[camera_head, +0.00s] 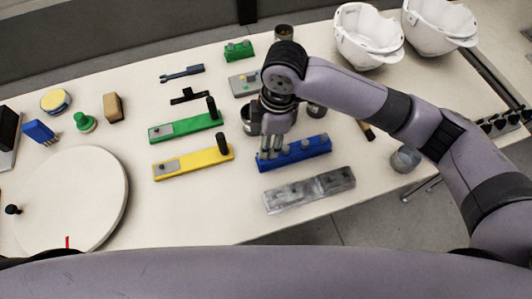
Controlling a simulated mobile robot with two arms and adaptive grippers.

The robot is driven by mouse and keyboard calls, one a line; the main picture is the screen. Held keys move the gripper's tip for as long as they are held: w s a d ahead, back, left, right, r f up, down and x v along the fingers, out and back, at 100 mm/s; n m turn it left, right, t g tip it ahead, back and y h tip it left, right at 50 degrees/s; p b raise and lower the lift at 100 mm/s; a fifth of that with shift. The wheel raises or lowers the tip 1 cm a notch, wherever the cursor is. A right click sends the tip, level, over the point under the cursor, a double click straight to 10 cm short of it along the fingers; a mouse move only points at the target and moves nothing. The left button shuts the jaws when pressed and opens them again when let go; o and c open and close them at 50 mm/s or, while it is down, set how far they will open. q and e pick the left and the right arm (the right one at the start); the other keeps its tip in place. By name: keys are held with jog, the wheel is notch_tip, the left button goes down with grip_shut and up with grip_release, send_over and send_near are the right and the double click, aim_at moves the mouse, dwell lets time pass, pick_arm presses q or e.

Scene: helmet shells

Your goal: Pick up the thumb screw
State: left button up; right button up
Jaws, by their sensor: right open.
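No thumb screw can be made out for certain; small knob-like parts show on the fixtures, too small to tell apart. My right gripper (270,153) points down over the left part of the blue fixture (309,150). Its fingers are open and hide part of that fixture; whether they touch it I cannot tell. The green fixture (187,127) and the yellow fixture (194,162) lie to the left, each with a dark upright handle and a grey plate. My left gripper is not in view.
A grey metal block (310,189) lies in front of the blue fixture. White helmet shells (367,38) stand at the back right. A round white turntable (75,200), a green knob (84,122) and a tan block (113,107) are at the left. Front centre table is clear.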

jog(key=shift+w+a+f+p, duration=0.1)
jog(key=shift+f+p, duration=0.4)
jog(key=shift+f, duration=2.55)
jog(key=shift+c, duration=0.2)
grip_shut()
